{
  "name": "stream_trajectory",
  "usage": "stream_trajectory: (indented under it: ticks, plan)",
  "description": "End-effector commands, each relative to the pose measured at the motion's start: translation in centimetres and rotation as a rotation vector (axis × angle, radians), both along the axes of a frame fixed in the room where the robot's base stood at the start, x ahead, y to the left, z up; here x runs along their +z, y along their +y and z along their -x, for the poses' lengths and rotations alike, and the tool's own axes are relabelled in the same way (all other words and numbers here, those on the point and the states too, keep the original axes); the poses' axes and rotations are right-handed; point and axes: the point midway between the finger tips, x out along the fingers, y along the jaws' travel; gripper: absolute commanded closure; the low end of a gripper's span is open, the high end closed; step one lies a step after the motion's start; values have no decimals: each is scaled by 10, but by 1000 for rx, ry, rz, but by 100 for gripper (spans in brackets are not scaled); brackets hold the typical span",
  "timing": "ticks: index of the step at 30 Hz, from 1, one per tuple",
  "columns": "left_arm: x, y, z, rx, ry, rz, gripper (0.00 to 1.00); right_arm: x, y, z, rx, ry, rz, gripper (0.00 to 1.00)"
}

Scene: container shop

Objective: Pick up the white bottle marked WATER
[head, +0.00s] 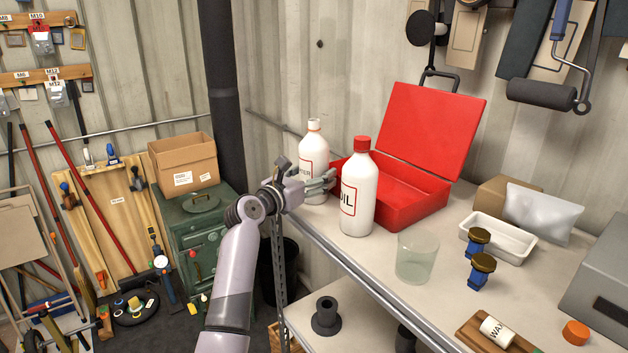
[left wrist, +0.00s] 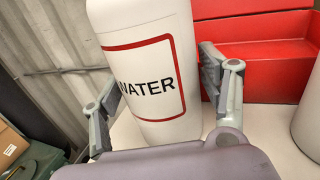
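The white WATER bottle (head: 314,150) stands upright on the bench, left of the red toolbox, with a white cap and a red-framed label. In the left wrist view the bottle (left wrist: 150,50) fills the middle, its top cut off. My left gripper (head: 325,182) is at the bottle's front. In the wrist view its open fingers (left wrist: 162,90) stand on either side of the bottle, with a gap at the right finger; I cannot tell whether the left finger touches. The white OIL bottle (head: 357,195) with a red cap stands just right of the gripper. My right gripper is not in view.
The open red toolbox (head: 415,212) is behind the bottles. A clear cup (head: 416,258), a white tray (head: 500,236), two blue items with dark tops (head: 478,241) and a WAX container (head: 496,332) are further right on the bench. A green cabinet (head: 195,235) is left.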

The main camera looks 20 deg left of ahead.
Motion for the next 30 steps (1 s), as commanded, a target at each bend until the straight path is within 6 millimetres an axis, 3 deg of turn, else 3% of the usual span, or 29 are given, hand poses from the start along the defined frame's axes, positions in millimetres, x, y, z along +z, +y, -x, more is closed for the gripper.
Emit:
stream_trajectory:
  ticks: [19, 30]
  plan:
    - [0, 0, 0, 0, 0, 0, 77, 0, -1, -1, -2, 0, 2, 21]
    - [3, 0, 0, 0, -2, 1, 77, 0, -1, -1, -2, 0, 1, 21]
